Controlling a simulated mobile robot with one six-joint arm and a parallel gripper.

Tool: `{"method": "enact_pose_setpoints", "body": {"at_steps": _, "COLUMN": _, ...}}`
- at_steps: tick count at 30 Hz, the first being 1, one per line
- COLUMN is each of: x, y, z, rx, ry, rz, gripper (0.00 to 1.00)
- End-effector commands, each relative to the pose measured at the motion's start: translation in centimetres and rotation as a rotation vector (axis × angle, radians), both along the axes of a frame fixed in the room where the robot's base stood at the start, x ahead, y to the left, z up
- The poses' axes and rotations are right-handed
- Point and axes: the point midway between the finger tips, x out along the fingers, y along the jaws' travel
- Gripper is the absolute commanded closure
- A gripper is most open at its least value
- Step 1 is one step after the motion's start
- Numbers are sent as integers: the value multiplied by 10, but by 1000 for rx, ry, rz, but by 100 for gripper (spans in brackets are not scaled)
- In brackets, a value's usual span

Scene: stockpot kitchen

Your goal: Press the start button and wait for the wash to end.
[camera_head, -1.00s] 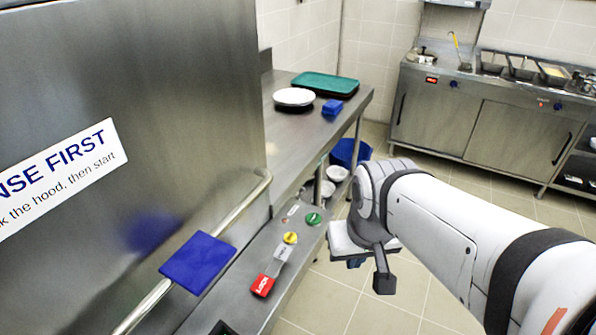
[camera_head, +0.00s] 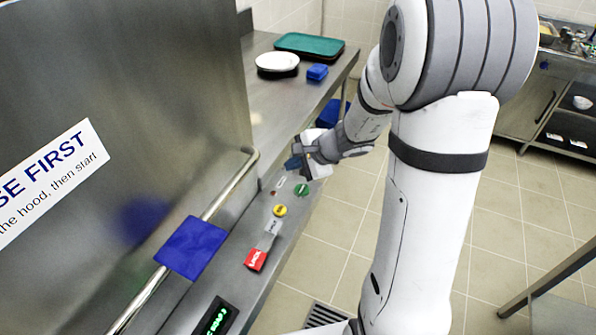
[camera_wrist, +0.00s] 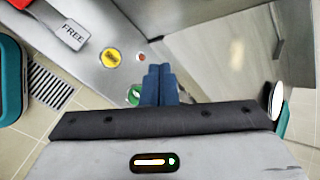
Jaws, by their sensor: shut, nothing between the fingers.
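The control panel (camera_head: 262,235) runs along the front of the steel washer. It carries a green button (camera_head: 301,189), a yellow button (camera_head: 280,210), a small red light (camera_head: 273,193) and a red lock tag (camera_head: 255,260). No label reading start is legible on the buttons. My gripper (camera_head: 292,163) is shut and empty, above the panel's far end near the green button. In the wrist view its blue fingertips (camera_wrist: 160,72) are together, just beside the partly hidden green button (camera_wrist: 134,94); contact cannot be told. The yellow button (camera_wrist: 110,57) shows clear of the fingers.
The steel hood (camera_head: 120,90) has a rail handle (camera_head: 232,185) and a blue plate (camera_head: 191,247) along its lower front. A green-lit display (camera_head: 217,318) is at the panel's near end. White plates (camera_head: 277,61), a teal tray (camera_head: 310,45) and a blue block (camera_head: 317,72) are on the counter beyond.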

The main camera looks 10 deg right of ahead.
Motion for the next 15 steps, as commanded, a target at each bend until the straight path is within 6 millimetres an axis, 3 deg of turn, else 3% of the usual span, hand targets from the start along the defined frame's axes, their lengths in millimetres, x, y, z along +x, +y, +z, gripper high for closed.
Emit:
{"method": "enact_pose_setpoints", "body": {"at_steps": 6, "x": 38, "y": -31, "z": -36, "rx": 109, "ry": 74, "rz": -280, "gripper": 100}}
{"method": "enact_pose_setpoints", "body": {"at_steps": 15, "x": 51, "y": -47, "z": -56, "rx": 151, "ry": 105, "rz": -413, "gripper": 100}}
